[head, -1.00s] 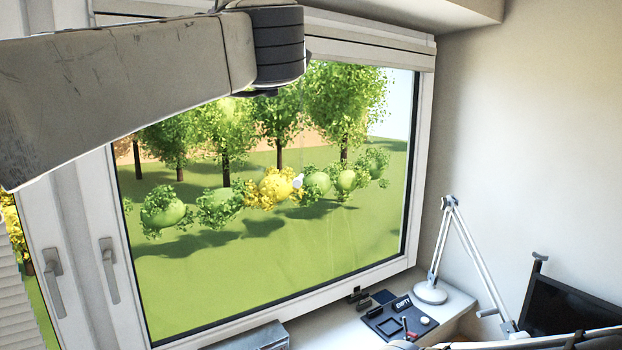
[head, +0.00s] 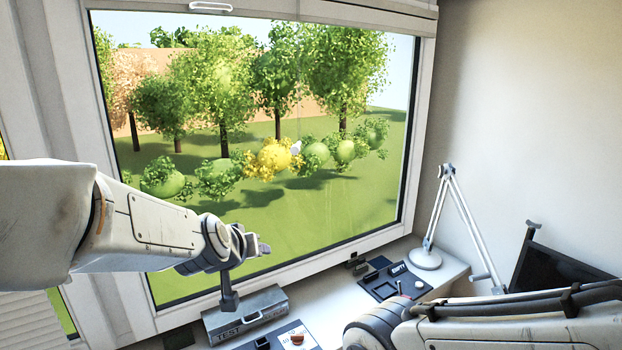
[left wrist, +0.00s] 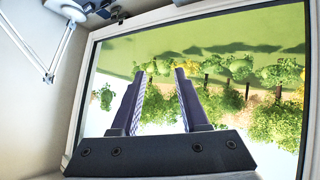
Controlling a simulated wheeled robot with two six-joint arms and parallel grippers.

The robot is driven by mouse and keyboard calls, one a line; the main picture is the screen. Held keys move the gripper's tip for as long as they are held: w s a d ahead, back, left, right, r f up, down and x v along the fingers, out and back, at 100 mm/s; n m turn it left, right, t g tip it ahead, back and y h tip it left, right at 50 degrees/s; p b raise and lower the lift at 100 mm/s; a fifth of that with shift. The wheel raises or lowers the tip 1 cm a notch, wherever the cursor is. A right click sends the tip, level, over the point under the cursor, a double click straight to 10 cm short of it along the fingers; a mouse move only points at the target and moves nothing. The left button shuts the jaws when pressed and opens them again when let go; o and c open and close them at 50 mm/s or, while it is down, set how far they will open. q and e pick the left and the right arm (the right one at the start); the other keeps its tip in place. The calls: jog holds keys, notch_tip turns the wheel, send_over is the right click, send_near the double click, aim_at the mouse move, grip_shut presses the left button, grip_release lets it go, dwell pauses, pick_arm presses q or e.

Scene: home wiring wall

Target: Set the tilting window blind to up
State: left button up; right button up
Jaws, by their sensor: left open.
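A pale folded blind (head: 340,12) lies across the top of the large window, with a white handle (head: 210,7) at its upper left. A small white knob (head: 296,148) shows in front of the glass. White slats (head: 25,322) of another blind show at the lower left; I cannot tell which blind is the task's. My left gripper (head: 264,245) is open and empty in front of the lower glass, well below the top blind. Its two spread fingers show in the left wrist view (left wrist: 163,76) with only window behind them. My right gripper is out of view.
A grey box (head: 245,315) stands on the sill below my left gripper. A black tray (head: 385,285), a white desk lamp (head: 427,259) and a dark screen (head: 555,275) are at right. The space before the upper glass is clear.

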pick_arm(q)
jog(key=s+a+f+m+g+y, duration=0.1)
jog(key=s+a+f+g, duration=0.25)
jog(key=s+f, duration=0.5)
jog(key=s+a+f+m+g, duration=0.1)
jog(key=s+a+f+g, duration=0.25)
jog(key=s+f, duration=0.45)
jog(key=s+d+f+m+g+b, duration=0.1)
jog(key=s+d+f+m+b, duration=0.2)
jog(key=s+d+b, duration=0.4)
jog(key=s+d+f+m+g+b, duration=0.2)
jog(key=s+d+f+m+b, duration=0.1)
jog(key=s+d+b, duration=0.3)
jog(key=shift+s+d+f+m+h+b, duration=0.3)
jog(key=shift+s+d+f+m+b, duration=0.25)
jog(key=shift+s, duration=0.45)
